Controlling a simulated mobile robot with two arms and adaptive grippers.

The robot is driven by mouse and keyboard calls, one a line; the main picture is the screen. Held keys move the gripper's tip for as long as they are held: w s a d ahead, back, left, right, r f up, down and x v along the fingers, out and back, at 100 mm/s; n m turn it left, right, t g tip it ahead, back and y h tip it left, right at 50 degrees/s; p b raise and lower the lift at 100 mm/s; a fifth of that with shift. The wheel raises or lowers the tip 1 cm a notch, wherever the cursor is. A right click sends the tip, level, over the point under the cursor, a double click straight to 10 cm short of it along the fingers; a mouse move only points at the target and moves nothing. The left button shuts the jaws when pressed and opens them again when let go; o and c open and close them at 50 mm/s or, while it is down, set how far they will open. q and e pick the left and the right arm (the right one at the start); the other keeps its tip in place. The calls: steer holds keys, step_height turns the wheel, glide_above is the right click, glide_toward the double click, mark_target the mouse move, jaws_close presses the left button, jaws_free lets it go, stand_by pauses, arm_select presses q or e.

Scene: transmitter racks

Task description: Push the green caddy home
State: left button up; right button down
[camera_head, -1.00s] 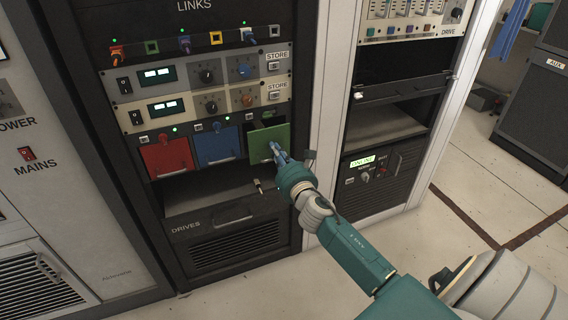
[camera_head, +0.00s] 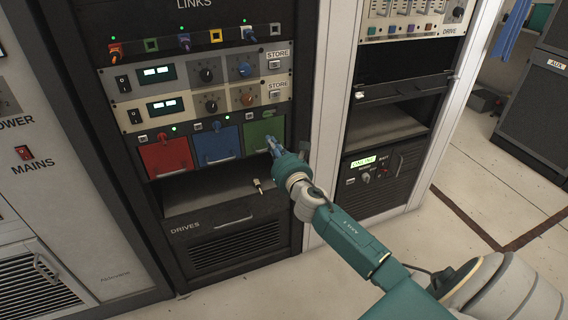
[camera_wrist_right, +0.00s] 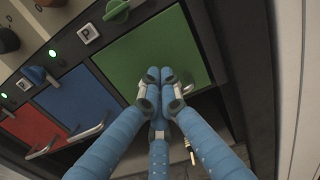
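The green caddy (camera_head: 262,133) sits at the right end of a row of caddies in the dark rack, its front looking about level with the blue one beside it. In the right wrist view its green face (camera_wrist_right: 160,50) fills the upper middle. My right gripper (camera_head: 272,146) is at the lower part of that face. In the wrist view its blue fingertips (camera_wrist_right: 166,76) are together against or just in front of the green face, with nothing seen between them. My left gripper is not in view.
The blue caddy (camera_head: 216,146) and red caddy (camera_head: 167,158) are to the left. An open shelf (camera_head: 205,192) with a small loose plug (camera_head: 258,185) lies below. Knobs and lit panels (camera_head: 205,95) are above. The pale rack post (camera_head: 328,100) stands close on the right.

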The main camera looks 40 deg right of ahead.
steer(key=v, duration=1)
steer(key=shift+s, duration=0.2)
